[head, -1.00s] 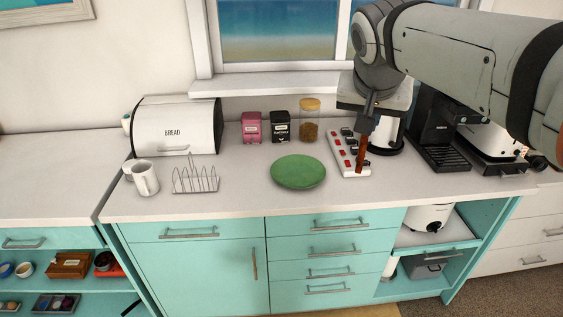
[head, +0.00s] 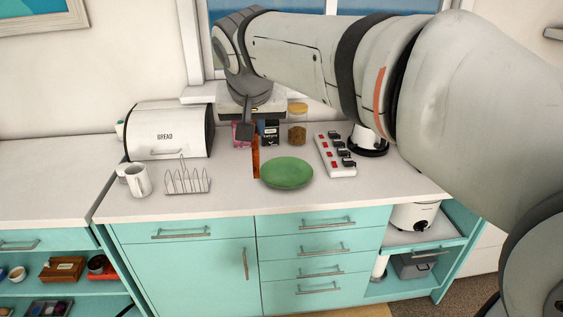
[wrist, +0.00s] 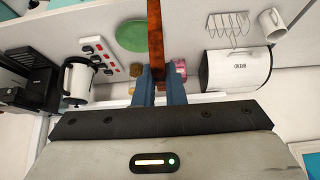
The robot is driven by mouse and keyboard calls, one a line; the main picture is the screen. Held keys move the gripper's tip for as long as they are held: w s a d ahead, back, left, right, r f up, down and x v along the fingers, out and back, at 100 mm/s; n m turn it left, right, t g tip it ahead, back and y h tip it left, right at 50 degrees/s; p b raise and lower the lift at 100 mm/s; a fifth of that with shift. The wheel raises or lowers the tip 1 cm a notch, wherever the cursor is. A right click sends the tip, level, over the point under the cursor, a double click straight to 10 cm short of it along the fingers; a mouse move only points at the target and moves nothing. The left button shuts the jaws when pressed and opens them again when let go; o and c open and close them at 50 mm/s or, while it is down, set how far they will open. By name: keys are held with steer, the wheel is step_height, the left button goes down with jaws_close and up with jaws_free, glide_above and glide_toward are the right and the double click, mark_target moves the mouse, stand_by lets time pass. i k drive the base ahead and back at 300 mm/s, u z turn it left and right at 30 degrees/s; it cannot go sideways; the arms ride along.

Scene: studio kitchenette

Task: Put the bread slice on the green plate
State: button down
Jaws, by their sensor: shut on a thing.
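My gripper (head: 249,134) is shut on the bread slice (head: 255,158), a thin brown slab seen edge-on and hanging upright below the fingers. In the head view the slice shows just left of the green plate (head: 287,173), close to its left rim; its height above the counter is hard to tell. In the wrist view the slice (wrist: 154,28) extends from between the blue-grey fingers (wrist: 160,70), beside the plate (wrist: 131,36). The plate lies flat on the counter, and its visible surface is bare.
A power strip (head: 335,155) lies right of the plate.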

mark_target(290, 175)
steer(key=u, duration=0.05)
steer(key=i, duration=1)
